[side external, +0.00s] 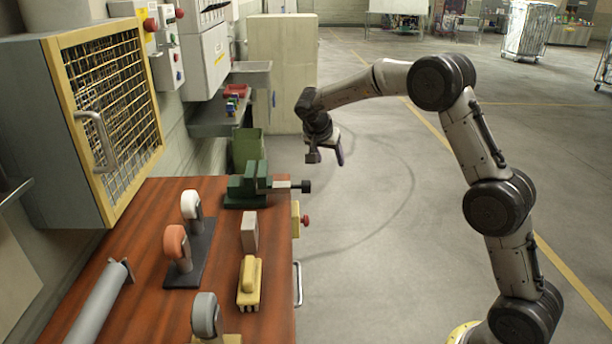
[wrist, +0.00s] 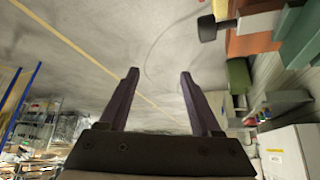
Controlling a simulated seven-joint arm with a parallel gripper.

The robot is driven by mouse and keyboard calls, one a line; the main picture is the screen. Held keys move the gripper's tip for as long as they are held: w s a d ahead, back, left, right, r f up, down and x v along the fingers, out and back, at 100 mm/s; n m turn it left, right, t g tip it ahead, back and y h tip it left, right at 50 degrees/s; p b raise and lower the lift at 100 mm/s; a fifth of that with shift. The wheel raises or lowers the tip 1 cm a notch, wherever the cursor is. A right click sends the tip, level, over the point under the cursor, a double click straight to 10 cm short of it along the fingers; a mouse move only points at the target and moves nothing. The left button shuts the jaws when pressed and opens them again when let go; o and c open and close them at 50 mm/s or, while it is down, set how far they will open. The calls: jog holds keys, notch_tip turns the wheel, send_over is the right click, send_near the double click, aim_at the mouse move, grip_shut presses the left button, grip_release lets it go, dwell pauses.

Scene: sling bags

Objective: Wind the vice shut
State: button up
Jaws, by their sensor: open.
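The green vice (side external: 245,186) sits at the far right corner of the wooden workbench. Its grey screw bar reaches right past the bench edge and ends in a dark handle (side external: 301,187). In the wrist view the handle (wrist: 207,29) shows at the top right, with part of the green vice (wrist: 303,38) at the right edge. My gripper (side external: 326,158) is in the air to the right of the handle and a little higher, apart from it. Its two fingers (wrist: 160,74) are open with nothing between them. I cannot tell how wide the vice jaws stand.
The bench (side external: 150,215) holds several handled tools, a grey block (side external: 250,231) and a yellow brush-like thing (side external: 249,283). A red button (side external: 305,221) sticks out from its right side. A mesh-fronted cabinet (side external: 110,85) hangs at left.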

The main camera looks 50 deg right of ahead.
jog(key=s+d+f+m+g+h, duration=0.2)
jog(key=s+d+m+h, duration=0.1)
jog(key=s+d+h, duration=0.15)
jog(key=n+t+h, duration=0.2)
jog(key=n+t, duration=0.6)
jog(key=t, duration=0.5)
send_near(306, 187)
jog(key=x, duration=1.5)
jog(key=shift+s+f, duration=0.1)
grip_shut()
